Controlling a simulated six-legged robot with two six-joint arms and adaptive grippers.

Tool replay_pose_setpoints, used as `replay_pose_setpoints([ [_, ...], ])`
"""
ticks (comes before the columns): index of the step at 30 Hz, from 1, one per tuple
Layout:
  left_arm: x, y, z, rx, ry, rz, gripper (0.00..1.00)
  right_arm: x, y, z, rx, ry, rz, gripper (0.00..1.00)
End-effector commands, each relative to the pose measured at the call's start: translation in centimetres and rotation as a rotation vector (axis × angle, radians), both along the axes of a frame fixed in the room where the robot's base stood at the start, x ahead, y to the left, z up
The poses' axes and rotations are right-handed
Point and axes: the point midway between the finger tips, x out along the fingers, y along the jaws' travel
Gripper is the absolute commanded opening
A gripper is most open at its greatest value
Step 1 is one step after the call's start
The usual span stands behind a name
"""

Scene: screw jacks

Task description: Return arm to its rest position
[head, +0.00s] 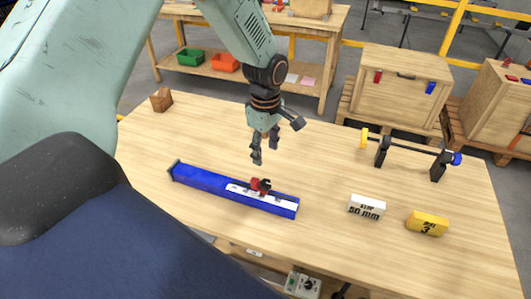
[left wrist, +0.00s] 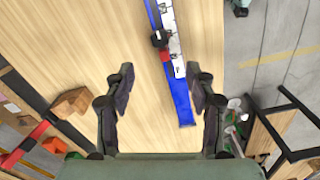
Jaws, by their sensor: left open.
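My left gripper (head: 264,148) hangs above the wooden table, behind the blue beam and apart from it. The beam also shows in the left wrist view (left wrist: 181,100), with the slider (left wrist: 161,42) near the top. My right gripper is not in view.
A white 50 mm block (head: 367,206) and a yellow block (head: 427,223) stand at the table's right. Behind them is a dark bar on stands (head: 408,148). A small brown wooden block (head: 161,99) sits at the far left. The table between is clear.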

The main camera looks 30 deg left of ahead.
Motion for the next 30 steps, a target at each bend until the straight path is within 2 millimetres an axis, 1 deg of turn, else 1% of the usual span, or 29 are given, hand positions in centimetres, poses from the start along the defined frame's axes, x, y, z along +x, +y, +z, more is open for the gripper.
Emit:
replay_pose_setpoints([
  [13, -0.1, 0.0, -0.1, 0.000, 0.001, -0.003, 0.55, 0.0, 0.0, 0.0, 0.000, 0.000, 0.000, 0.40],
  [15, -0.5, -0.4, -0.8, -0.005, 0.005, -0.029, 0.55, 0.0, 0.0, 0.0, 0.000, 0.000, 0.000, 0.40],
  [17, -1.4, -1.1, -2.1, -0.013, 0.008, -0.084, 0.55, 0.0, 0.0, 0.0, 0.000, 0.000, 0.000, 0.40],
  [20, -4.1, -3.0, -5.5, -0.038, 0.010, -0.244, 0.55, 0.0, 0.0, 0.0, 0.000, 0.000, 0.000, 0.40],
  [21, -5.6, -3.9, -7.1, -0.048, 0.008, -0.324, 0.55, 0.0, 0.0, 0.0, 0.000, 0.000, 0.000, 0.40],
  [23, -8.0, -5.1, -9.2, -0.062, 0.001, -0.445, 0.55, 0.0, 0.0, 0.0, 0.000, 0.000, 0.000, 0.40],
  [24, -9.6, -5.9, -10.5, -0.069, -0.003, -0.522, 0.55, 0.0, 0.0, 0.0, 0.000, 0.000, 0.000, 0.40],
  [26, -12.1, -6.8, -12.1, -0.076, -0.010, -0.638, 0.55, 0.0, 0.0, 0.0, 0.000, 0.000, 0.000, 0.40],
  [27, -13.9, -7.4, -13.1, -0.078, -0.013, -0.717, 0.55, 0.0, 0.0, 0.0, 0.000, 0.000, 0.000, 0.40],
  [29, -16.6, -8.0, -14.2, -0.079, -0.018, -0.830, 0.55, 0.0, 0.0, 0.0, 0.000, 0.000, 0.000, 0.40],
  [30, -18.4, -8.4, -14.9, -0.077, -0.019, -0.905, 0.55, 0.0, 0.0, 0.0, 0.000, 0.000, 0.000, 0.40],
])
